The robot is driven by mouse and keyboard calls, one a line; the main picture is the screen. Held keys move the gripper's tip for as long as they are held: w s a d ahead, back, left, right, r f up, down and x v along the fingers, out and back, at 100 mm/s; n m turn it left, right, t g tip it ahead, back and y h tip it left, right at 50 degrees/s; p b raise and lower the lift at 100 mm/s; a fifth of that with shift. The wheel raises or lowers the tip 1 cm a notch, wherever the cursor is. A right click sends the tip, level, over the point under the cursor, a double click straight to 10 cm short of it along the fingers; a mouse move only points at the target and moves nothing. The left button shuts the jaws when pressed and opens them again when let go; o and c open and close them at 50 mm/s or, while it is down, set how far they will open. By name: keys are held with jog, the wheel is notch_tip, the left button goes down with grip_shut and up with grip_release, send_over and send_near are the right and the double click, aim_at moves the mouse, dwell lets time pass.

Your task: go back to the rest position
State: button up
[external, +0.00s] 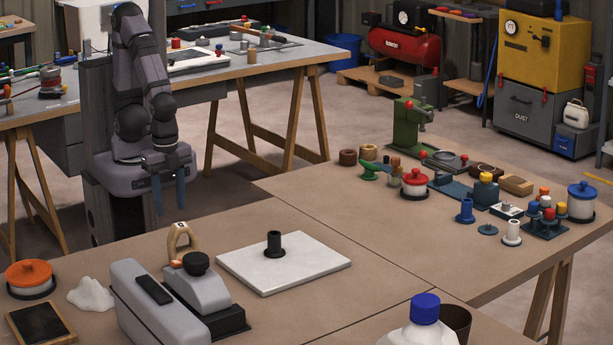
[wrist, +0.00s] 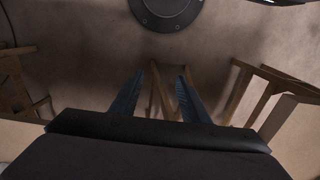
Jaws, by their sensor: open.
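My gripper (external: 169,200) hangs with its two blue-grey fingers pointing down, close in front of my own column at the left of the external view. The fingers are apart with nothing between them. In the wrist view my gripper (wrist: 160,85) also shows both fingers spread and empty, with floor and wooden trestle legs beyond them. My arm is folded upright above it. The gripper is clear of the workbench (external: 375,225) and touches nothing that I can see.
On the near bench stand a white board (external: 310,268) with a black flanged cylinder (external: 274,244), a grey machine (external: 155,300) and an orange-lidded container (external: 29,274). Small parts crowd the bench's right side, near a green press (external: 408,128). Another bench (external: 245,75) stands behind.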

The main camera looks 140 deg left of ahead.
notch_tip(320, 180, up, 15)
jog(key=p, duration=1.2)
jog(key=shift+f+p, duration=0.2)
jog(key=shift+p, duration=0.2)
jog(key=shift+f, duration=0.1)
